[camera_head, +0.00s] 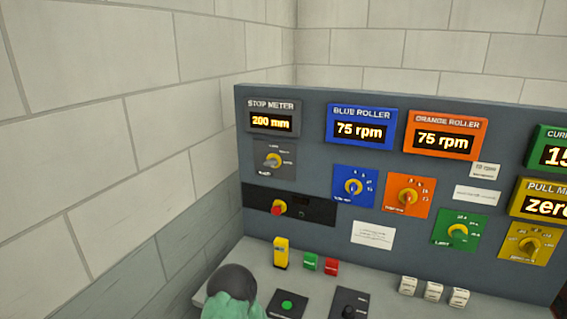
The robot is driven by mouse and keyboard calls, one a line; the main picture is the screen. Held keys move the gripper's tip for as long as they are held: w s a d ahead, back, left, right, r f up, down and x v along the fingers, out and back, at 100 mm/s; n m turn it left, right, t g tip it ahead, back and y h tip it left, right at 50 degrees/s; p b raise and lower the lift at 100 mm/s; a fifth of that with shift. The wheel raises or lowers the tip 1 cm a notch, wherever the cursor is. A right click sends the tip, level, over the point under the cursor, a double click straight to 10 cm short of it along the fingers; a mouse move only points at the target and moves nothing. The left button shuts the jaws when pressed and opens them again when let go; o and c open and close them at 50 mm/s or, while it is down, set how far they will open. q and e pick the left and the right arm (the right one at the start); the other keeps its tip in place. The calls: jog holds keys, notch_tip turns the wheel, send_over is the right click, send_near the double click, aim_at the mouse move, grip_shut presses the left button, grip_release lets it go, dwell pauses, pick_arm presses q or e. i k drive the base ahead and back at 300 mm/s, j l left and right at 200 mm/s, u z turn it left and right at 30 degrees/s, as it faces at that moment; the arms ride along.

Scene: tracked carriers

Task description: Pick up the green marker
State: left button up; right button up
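No thing in view is clearly a pen-like marker. Neither of my grippers is in view.
A dark control panel (340,215) with displays and knobs rises behind the grey ledge (385,289). A black plate with a green button (287,306), a dark knob plate (349,304) and white blocks (433,291) sit on it. A dark-topped, pale green shape (233,292) is at bottom left.

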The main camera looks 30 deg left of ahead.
aim_at(310, 260)
jog(key=l+u, duration=0.1)
jog(key=u, duration=0.3)
jog(key=l+u, duration=0.15)
jog(key=u, duration=0.25)
